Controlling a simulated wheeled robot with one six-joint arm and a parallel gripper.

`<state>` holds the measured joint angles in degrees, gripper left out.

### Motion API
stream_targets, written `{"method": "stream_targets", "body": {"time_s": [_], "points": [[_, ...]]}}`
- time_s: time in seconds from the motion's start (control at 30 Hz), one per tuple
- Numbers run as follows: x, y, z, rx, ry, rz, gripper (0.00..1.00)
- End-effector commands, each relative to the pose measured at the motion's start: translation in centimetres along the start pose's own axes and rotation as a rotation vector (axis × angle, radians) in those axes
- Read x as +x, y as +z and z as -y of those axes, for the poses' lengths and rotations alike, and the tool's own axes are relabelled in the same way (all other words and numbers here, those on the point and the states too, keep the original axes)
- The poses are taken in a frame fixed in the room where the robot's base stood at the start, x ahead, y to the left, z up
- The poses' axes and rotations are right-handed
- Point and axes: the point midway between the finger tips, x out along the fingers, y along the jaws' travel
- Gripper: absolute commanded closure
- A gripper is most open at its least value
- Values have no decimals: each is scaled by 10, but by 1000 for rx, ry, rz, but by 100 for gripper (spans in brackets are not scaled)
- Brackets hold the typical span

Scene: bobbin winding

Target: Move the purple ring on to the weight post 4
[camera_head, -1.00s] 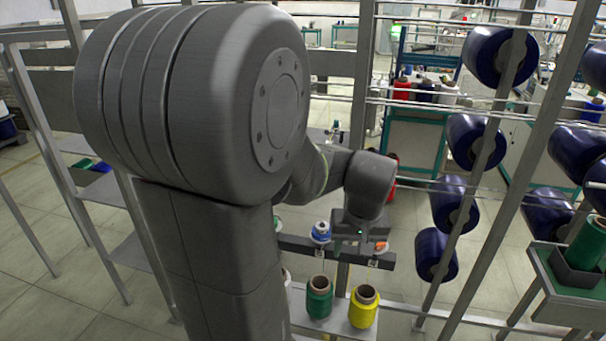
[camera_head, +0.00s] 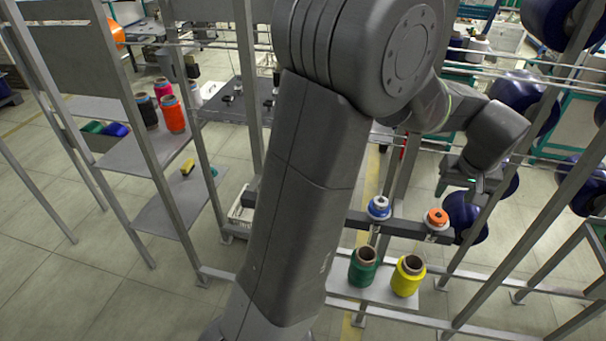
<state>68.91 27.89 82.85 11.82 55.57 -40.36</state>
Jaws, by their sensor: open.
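I see no purple ring in this view. A dark bar (camera_head: 402,227) runs across the middle right. A blue ring with a white top (camera_head: 379,207) sits on it, and an orange ring (camera_head: 437,217) sits to its right. My arm hides the bar's left part. The posts' number labels are too small to read, so I cannot tell which is weight post 4. My gripper (camera_head: 457,192) is open, with no ring visible in it. It appears above and to the right of the orange ring in the picture, apart from it.
A green spool (camera_head: 363,267) and a yellow spool (camera_head: 407,276) stand on a low shelf below the bar. Upright grey frame posts (camera_head: 558,190) and large dark blue rolls (camera_head: 462,216) are close on the right. Left shelves hold red (camera_head: 172,114) and black spools.

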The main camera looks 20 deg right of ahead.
Motion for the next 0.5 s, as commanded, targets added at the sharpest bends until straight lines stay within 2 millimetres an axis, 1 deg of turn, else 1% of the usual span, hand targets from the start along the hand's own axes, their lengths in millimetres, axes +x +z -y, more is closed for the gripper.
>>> {"method": "stream_targets", "body": {"time_s": [0.17, 0.5], "points": [[1, 0, 13, -2, -1, 1, 51], [1, 0, 53, -4, -1, 0, 51]]}}
